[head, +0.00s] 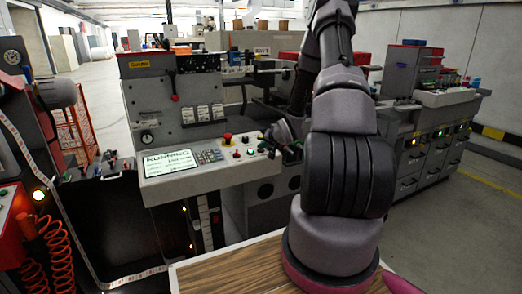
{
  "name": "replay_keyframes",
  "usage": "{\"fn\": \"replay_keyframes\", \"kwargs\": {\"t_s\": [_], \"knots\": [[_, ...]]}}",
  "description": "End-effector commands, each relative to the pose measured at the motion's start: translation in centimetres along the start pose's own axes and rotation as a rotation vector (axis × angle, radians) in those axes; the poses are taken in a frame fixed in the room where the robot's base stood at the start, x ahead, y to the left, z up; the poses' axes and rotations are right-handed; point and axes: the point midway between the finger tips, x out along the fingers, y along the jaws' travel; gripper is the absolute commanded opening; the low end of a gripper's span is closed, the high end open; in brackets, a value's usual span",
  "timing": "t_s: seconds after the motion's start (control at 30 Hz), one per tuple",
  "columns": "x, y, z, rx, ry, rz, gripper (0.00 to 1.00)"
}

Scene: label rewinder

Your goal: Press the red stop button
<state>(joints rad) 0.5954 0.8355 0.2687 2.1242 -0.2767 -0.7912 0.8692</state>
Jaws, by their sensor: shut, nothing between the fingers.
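The red stop button (227,137) is a red mushroom head on a yellow base. It stands at the back of the sloped control panel (185,185), right of the lit screen (172,162) and above the keypad. My gripper (277,138) is over the right end of the panel, to the right of the button and apart from it. It is shut and empty. It is small and dark here, and my own arm partly hides it; its fingertips are hard to make out.
Small green, red and other buttons (250,152) sit close to the stop button. A grey upright housing (175,100) with a red-knobbed lever rises behind the panel. A wood-grain surface (225,270) is in front. Another machine (430,145) stands at the right.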

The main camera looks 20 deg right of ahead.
Motion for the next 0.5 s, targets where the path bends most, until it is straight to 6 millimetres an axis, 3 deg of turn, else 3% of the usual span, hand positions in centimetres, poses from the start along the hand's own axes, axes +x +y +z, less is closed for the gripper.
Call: {"fn": "replay_keyframes", "kwargs": {"t_s": [0.5], "knots": [[-1.0, -0.7, -0.7, 0.0, 0.0, 0.0, 0.0]]}}
